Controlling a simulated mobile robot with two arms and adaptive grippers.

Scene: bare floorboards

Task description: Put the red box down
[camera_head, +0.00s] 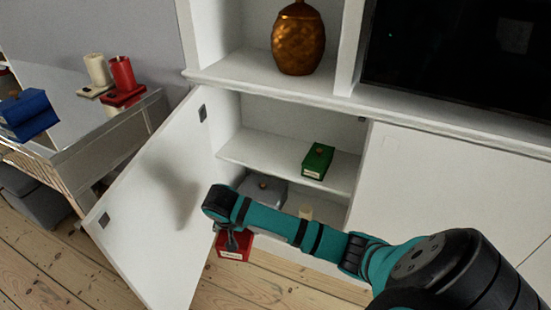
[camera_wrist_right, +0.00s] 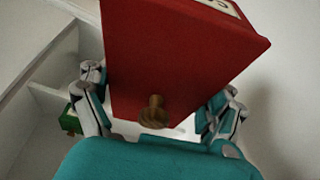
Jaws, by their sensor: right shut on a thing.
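The red box (camera_head: 235,246) hangs from my right gripper (camera_head: 232,232) in front of the open white cabinet, beside its open door. In the right wrist view the red box (camera_wrist_right: 180,55) fills the upper middle, with a small brass-coloured knob (camera_wrist_right: 153,112) on its near face. The box appears to be above the floorboards; the exact gap is hard to tell. My left gripper is not in view.
The cabinet door (camera_head: 150,210) stands open at left. A green box (camera_head: 318,160) is on the cabinet's middle shelf; a grey box (camera_head: 262,190) is below, partly hidden by my arm. A desk at left holds a blue box (camera_head: 28,115) and candles (camera_head: 122,75). A bronze vase (camera_head: 298,40) stands above.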

